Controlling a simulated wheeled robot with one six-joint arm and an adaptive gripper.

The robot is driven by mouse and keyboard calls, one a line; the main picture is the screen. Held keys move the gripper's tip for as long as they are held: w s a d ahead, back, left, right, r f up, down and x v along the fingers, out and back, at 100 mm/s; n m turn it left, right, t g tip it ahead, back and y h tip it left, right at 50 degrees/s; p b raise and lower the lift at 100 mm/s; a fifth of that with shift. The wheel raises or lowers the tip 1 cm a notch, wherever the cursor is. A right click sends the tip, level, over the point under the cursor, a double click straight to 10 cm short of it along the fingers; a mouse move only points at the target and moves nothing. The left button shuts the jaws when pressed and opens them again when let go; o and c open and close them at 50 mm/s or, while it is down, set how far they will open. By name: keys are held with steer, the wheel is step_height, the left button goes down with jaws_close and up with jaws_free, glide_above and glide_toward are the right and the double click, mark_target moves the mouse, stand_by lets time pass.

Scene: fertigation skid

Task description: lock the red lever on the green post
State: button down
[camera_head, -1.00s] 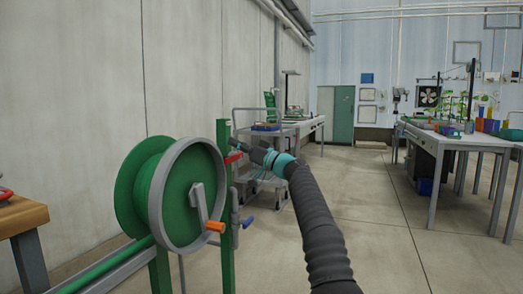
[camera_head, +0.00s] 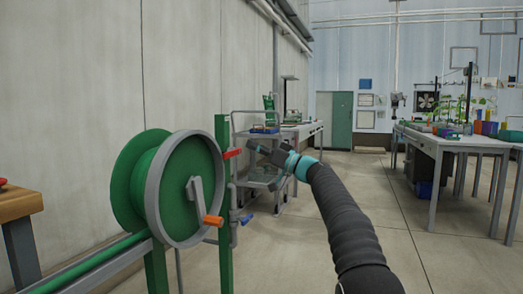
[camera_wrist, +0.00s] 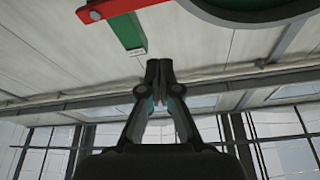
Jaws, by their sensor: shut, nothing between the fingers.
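The red lever (camera_head: 232,154) sits on the upper part of the green post (camera_head: 225,200), just right of the hose reel in the head view. It lies nearly level across the post and sticks out to the right. The wrist view shows the red lever (camera_wrist: 112,9) at the top left, with the green post (camera_wrist: 128,33) running beside it. My gripper (camera_head: 251,147) is shut and empty, right of the lever's end and apart from it. Its closed fingertips (camera_wrist: 158,68) point up in the wrist view, below and right of the lever.
A green hose reel (camera_head: 165,190) with an orange-handled crank (camera_head: 212,220) stands left of the post. A grey pipe with a blue handle (camera_head: 246,219) is low on the post's right. A wheeled cart (camera_head: 262,175) stands behind. The floor to the right is open.

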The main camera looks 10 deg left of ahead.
steer(key=shift+b+v, duration=0.45)
steer(key=shift+v, duration=0.8)
steer(key=shift+w, duration=0.1)
